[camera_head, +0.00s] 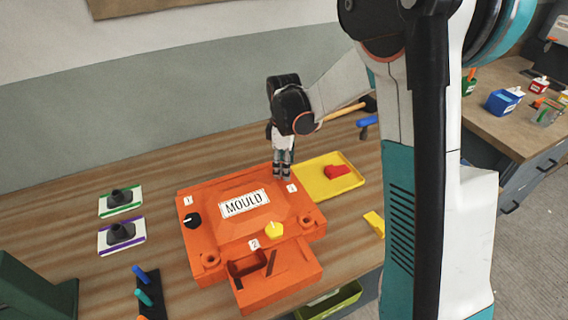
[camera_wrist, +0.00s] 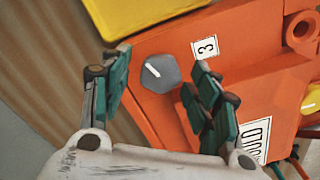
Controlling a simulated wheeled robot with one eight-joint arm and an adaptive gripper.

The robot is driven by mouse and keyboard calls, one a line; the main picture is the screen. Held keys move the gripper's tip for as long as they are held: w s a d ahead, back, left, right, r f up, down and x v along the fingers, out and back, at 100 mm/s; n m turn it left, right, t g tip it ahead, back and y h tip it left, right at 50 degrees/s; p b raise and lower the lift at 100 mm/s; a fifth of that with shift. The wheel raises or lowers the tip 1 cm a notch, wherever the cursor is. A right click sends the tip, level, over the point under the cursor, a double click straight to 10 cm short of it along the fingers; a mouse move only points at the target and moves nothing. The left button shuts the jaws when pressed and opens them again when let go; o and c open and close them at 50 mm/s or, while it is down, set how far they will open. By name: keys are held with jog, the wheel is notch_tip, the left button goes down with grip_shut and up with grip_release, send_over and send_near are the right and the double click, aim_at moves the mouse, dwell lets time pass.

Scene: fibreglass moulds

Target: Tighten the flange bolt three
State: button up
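The orange mould (camera_head: 225,190) lies on the wooden table in the head view, with labels 1, 2 and 3. Bolt three is a grey, faceted knob with a white line (camera_wrist: 160,73), beside label 3 (camera_wrist: 205,47) in the wrist view. My gripper (camera_head: 283,170) points down over the mould's back right corner, hiding that bolt in the head view. In the wrist view my gripper (camera_wrist: 160,72) is open, its teal-padded fingers on either side of the grey bolt. I see no contact; the height gap is unclear. The black bolt one (camera_head: 193,220) and yellow bolt two (camera_head: 274,230) are on the mould.
A yellow tray (camera_head: 345,186) with a red object (camera_head: 337,171) stands close right of the mould. Two dark knobs on white cards (camera_head: 122,232) lie at the left. A rack of coloured-handled tools (camera_head: 146,297) stands front left. The table behind the mould is mostly clear.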

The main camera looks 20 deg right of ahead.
jog(key=shift+r, duration=4)
jog(key=w+d+r+n+y, duration=0.1)
jog(key=d+r+n+y, duration=0.35)
jog(key=d+n, duration=0.2)
jog(key=shift+n+g, duration=0.3)
jog(key=shift+n, duration=0.05)
jog(key=b+x, duration=0.2)
jog(key=x, duration=0.5)
jog(key=b+x, duration=0.2)
jog(key=x, duration=0.4)
jog(key=shift+a+f, duration=0.25)
jog(key=shift+a, duration=0.1)
jog(key=c, duration=1)
